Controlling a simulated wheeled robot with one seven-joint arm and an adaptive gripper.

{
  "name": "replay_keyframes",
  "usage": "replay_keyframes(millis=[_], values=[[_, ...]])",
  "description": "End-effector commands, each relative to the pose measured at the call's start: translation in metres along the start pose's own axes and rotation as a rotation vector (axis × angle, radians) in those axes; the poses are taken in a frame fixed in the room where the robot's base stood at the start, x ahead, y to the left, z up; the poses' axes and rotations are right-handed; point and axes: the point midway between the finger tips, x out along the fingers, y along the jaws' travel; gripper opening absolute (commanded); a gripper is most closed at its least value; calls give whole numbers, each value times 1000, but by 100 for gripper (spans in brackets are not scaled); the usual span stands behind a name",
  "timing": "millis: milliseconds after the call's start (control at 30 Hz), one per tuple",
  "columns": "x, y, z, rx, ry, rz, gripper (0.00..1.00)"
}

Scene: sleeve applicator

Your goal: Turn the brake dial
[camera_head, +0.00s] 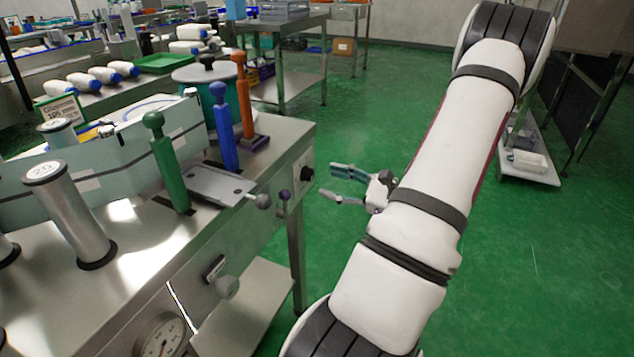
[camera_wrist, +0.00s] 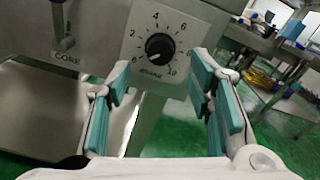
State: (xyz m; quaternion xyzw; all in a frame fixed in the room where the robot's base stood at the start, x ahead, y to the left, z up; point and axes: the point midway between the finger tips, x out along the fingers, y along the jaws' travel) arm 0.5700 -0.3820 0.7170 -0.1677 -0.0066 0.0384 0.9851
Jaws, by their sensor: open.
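The brake dial (camera_wrist: 160,46) is a round black knob on a light panel with a printed number scale and the word BRAKE below it. It shows in the upper middle of the wrist view, and at the machine's right end in the head view (camera_head: 307,173). My gripper (camera_wrist: 168,75) is open and empty. Its two teal-padded fingers stand to the left and right below the dial in the wrist view, apart from it. In the head view my gripper (camera_head: 340,185) is to the right of the machine, with a gap between it and the dial.
A lever marked CORE (camera_wrist: 63,28) is left of the dial. The machine (camera_head: 235,250) carries green, blue and orange handles (camera_head: 168,165) and a metal roller (camera_head: 70,215). A lower shelf (camera_head: 245,310) juts out below. The green floor (camera_head: 540,240) right of the machine is open.

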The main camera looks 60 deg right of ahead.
Motion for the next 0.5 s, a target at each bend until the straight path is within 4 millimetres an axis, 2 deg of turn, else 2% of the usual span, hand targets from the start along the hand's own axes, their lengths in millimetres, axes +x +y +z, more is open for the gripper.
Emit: replay_keyframes(millis=[33, 200, 500], values=[[10, 1, -1, -1, -2, 3, 48], [34, 1, -1, -1, -1, 2, 48], [47, 0, 0, 0, 0, 0, 48]])
